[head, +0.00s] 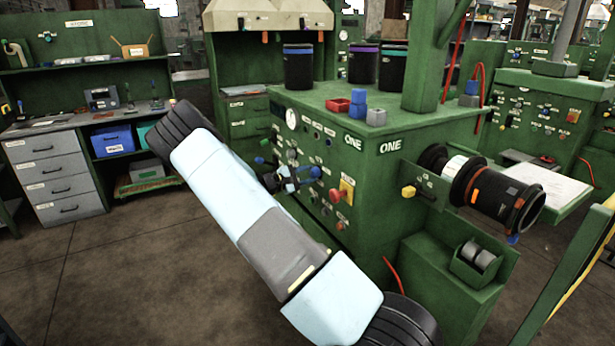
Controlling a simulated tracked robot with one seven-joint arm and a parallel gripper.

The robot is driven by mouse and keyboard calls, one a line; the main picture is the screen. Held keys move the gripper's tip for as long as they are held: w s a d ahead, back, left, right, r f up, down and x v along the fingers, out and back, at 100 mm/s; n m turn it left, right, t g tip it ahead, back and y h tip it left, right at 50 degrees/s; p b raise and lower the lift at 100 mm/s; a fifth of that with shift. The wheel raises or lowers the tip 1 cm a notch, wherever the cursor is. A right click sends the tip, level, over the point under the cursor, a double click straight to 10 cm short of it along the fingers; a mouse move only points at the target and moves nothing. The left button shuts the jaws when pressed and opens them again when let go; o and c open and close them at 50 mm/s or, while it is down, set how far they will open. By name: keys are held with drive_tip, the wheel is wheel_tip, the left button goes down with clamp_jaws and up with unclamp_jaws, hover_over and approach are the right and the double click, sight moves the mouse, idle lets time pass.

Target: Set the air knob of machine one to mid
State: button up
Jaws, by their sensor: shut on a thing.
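Machine one (385,180) is a green cabinet marked ONE, with a control panel on its left-facing side. The panel carries small knobs, lamps, a round gauge (292,118) and a red button on a yellow plate (341,192). My gripper (304,176) is at the middle of this panel, shut on a small knob there. The knob is mostly hidden by the fingers, and its setting cannot be read. The panel labels are too small to read, so I cannot tell from them which knob is the air knob. My arm hides the panel's lower left.
Dark canisters (298,68), a red bin (338,105) and blue and grey blocks (376,117) stand on the machine's top. A black roller (490,190) juts out at right. A workbench with grey drawers (62,178) stands left. The floor between is clear.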

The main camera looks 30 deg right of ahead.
drive_tip(key=shift+a+f, duration=0.1)
drive_tip(key=shift+f, duration=0.05)
drive_tip(key=o, duration=1.1)
drive_tip(key=shift+c, duration=0.2)
drive_tip(key=a, duration=1.3)
drive_tip(key=shift+s+a, duration=0.25)
drive_tip(key=shift+a, duration=0.1)
